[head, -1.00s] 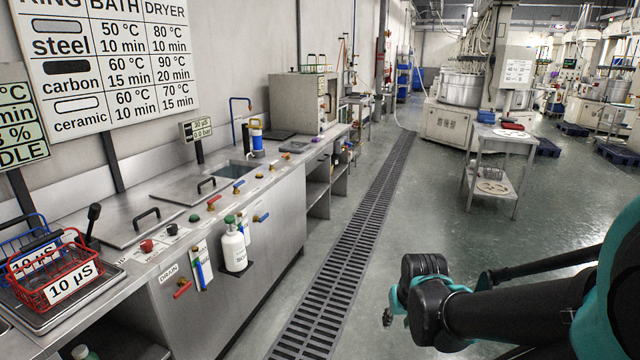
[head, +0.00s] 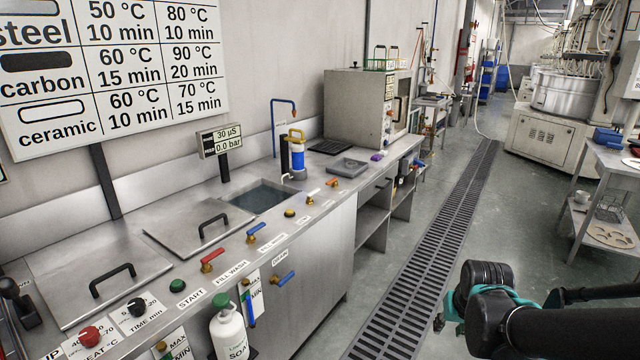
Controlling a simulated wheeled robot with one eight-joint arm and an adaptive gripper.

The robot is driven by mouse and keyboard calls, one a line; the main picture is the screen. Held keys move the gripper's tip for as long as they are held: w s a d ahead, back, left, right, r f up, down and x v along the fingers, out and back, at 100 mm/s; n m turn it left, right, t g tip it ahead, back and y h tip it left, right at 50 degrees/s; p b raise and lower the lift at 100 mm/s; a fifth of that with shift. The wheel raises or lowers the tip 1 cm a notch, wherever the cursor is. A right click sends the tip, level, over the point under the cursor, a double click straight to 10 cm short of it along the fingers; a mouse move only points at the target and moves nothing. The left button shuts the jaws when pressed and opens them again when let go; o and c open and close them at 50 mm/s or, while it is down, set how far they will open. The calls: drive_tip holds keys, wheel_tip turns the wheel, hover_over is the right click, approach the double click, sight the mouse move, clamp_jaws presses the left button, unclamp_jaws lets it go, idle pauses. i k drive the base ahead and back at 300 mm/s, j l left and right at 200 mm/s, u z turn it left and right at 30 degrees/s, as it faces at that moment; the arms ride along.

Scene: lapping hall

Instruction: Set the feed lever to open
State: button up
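Several small levers line the front of the steel wash counter (head: 150,215). A red lever (head: 211,259) and a blue lever (head: 256,231) stand by "FILL" labels. An orange lever (head: 332,183) and a pale-handled lever (head: 313,196) sit farther along, near a blue-and-white cartridge (head: 297,160). Another blue lever (head: 283,278) is on the front panel by a "DRAIN" label. I cannot read which one is marked feed. My gripper (head: 441,322) is at the lower right, over the floor and apart from the counter. Its fingers are mostly hidden behind my arm.
A basin (head: 262,198) is open beside lidded tanks. A display (head: 222,140) reads 30 µS and 0.0 bar. A white soap bottle (head: 229,333) hangs at the front. A metal box oven (head: 362,105) stands farther back. The floor along the drain grate (head: 432,235) is clear.

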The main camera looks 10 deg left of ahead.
sight(309, 195)
drive_tip(key=i+l+u, duration=0.15)
drive_tip(key=i+u, duration=0.25)
drive_tip(key=i+l+u, duration=0.4)
drive_tip(key=i, duration=0.2)
drive_tip(key=i+l+u, duration=0.45)
